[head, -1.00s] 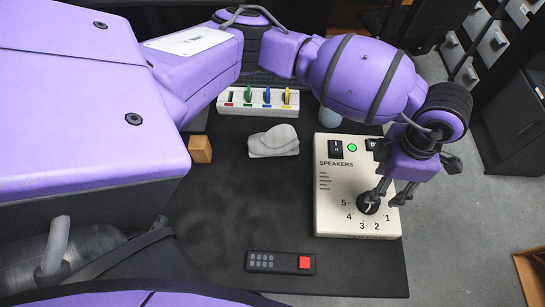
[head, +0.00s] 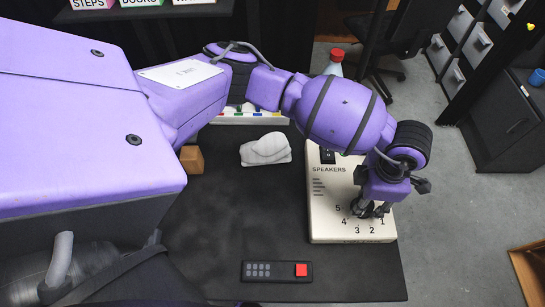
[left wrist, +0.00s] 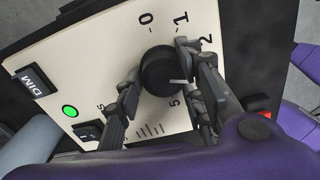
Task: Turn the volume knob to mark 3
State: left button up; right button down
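The speaker box (head: 325,225) is a cream panel at the right of the table, with numbers around a round black volume knob (left wrist: 160,70). My left gripper (head: 371,209) is down at the knob, hiding most of it in the head view. In the left wrist view its two fingers (left wrist: 157,62) stand on opposite sides of the knob, close against it, and appear shut on it. The knob's white pointer line (left wrist: 179,82) points right, between marks 2 and 5. Marks 3 and 4 are hidden behind a finger there. My right gripper is not in view.
A dark remote with a red button (head: 276,271) lies at the table's front. A grey lump (head: 266,149) and a wooden block (head: 191,159) lie farther back. A green light (left wrist: 70,110) and switches sit on the speaker box. The middle of the table (head: 235,210) is clear.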

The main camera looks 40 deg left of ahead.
pick_arm(q)
jog(key=c, duration=0.5)
jog(key=shift+w+r+n+p, duration=0.15)
jog(key=shift+r+n+p, duration=0.15)
jog(key=shift+p, duration=0.1)
jog(key=shift+c, duration=0.2)
jog(key=shift+f, duration=0.2)
jog(key=o, duration=1.1)
notch_tip(320, 180, up, 12)
jog(key=shift+r, duration=0.1)
